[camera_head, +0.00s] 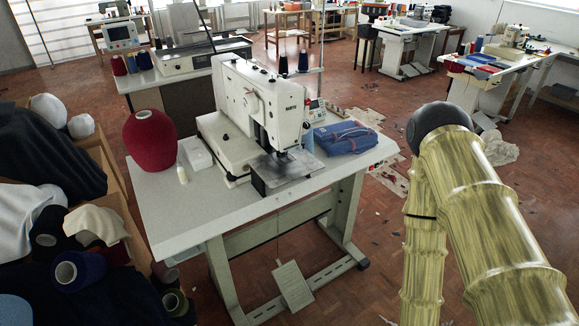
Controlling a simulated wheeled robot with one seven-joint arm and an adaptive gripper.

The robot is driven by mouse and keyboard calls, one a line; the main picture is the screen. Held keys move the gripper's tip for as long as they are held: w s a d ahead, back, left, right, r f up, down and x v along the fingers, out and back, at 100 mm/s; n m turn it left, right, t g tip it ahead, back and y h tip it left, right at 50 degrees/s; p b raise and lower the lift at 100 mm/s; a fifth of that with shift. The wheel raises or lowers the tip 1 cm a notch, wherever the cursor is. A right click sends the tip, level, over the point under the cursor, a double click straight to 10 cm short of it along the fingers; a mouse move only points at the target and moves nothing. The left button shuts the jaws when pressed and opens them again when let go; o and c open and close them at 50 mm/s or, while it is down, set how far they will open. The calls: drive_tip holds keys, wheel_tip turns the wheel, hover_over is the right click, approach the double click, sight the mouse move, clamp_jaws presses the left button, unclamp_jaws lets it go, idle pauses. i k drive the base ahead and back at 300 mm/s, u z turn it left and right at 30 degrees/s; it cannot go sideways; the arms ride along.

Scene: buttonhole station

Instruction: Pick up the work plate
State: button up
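The work plate appears to be the flat grey metal plate (293,171) under the needle area of the white buttonhole machine (259,105). It lies at the front edge of the machine bed, over the white table (215,211). Its far edge is partly hidden by the machine head, and I cannot tell whether it is loose or fixed. My arm stands at the right of the picture, apart from the table. My gripper is not in view.
A red thread cone (150,140), a small white bottle (182,173) and a white box (196,152) stand left of the machine. Folded blue denim (345,138) lies right of it. A foot pedal (292,285) sits below. The table's front strip is clear. Boxes of fabric fill the left.

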sight(263, 169)
drive_tip(key=u, duration=0.95)
drive_tip(key=i, duration=0.45)
drive_tip(key=z, duration=0.95)
